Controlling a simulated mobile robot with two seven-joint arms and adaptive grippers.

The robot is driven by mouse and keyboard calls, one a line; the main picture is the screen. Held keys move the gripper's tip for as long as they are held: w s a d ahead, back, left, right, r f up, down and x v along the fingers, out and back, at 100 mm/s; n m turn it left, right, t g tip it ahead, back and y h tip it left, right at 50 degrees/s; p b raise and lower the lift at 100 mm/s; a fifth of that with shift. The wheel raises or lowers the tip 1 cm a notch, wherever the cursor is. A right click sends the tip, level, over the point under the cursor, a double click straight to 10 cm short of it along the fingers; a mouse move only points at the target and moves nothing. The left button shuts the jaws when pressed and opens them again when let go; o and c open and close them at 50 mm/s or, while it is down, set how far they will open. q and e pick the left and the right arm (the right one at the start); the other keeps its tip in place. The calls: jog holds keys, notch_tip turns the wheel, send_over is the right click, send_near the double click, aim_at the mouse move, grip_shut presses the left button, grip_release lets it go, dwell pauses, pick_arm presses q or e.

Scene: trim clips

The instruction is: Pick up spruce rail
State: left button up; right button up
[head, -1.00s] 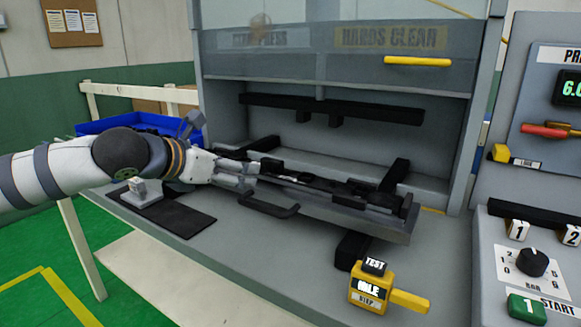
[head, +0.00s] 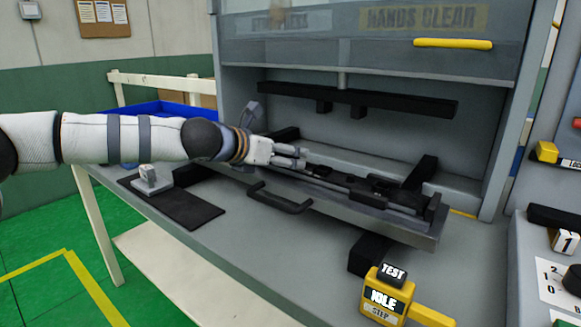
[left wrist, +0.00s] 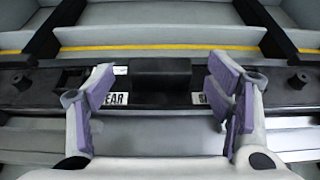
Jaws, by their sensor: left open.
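A long dark rail (head: 345,184), which I take for the spruce rail, lies lengthwise in a grey tray (head: 385,222) on the press bench. In the left wrist view the dark rail (left wrist: 45,88) runs across the picture, with a raised black block (left wrist: 160,72) in the middle and white labels beside it, one reading "EAR". My left gripper (head: 290,157) is over the rail's left part in the head view. In the left wrist view it (left wrist: 162,95) is open, its purple-padded fingers on either side of the block. Whether the pads touch the rail I cannot tell. My right gripper is not in view.
A black handle (head: 280,200) sticks out in front of the tray. A yellow "IDLE" box (head: 385,298) stands front right. A black mat (head: 180,205) with a small grey device (head: 150,180) lies left. The press's raised panel (head: 350,45) and black bar (head: 360,97) are above.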

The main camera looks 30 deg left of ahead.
pick_arm(q)
jog(key=shift+r, duration=0.25)
jog(key=c, duration=1.5)
